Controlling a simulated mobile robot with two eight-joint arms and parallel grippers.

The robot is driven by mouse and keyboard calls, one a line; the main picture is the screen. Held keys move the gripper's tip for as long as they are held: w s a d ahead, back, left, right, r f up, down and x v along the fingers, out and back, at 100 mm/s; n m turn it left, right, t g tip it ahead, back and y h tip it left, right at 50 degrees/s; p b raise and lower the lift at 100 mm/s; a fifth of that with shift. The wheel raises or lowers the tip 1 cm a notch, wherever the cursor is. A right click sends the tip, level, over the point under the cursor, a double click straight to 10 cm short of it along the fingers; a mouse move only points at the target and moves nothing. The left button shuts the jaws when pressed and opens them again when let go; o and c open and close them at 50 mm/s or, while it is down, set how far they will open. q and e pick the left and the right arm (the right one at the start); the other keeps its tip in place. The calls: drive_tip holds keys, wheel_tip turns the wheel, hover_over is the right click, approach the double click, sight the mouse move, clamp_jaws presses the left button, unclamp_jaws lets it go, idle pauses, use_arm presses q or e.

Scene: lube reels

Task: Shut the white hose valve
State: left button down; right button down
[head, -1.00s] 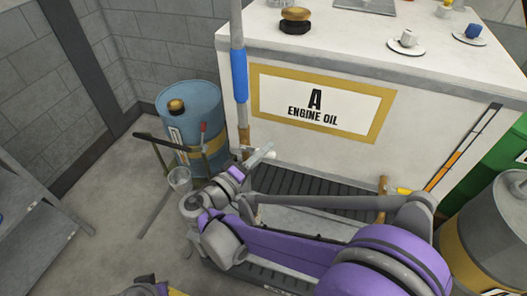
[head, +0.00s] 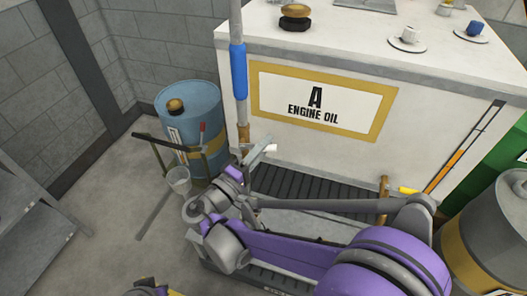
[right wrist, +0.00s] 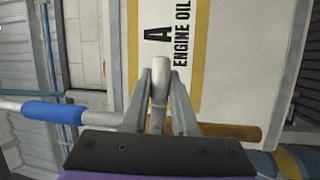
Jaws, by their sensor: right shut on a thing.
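The white valve handle (head: 268,148) stands out from the pale vertical hose pipe, below its blue sleeve (head: 239,72), beside the left edge of the engine oil cabinet. In the right wrist view the handle (right wrist: 160,76) rises between two grey fingers. My right gripper (head: 242,162) is shut on the handle, with a finger on each side of it. The valve body is mostly hidden behind my fingers and the wrist plate. A small purple and dark piece of what looks like my left arm shows at the bottom edge of the head view; its gripper does not show.
A blue drum (head: 190,110) stands left of the pipe, with a dark-handled stand in front. The white cabinet (head: 420,130) marked A ENGINE OIL is close behind my arm. A dark slatted grate (head: 300,195) lies below it. A grey drum (head: 490,225) stands at the right.

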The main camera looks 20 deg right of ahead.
drive_tip(key=c, duration=0.7)
unclamp_jaws()
drive_tip(key=shift+r, duration=0.1)
drive_tip(key=v, duration=1.1)
drive_tip(key=shift+b, duration=0.3)
drive_tip(key=shift+w+d, duration=0.1)
drive_tip(key=shift+d, duration=0.05)
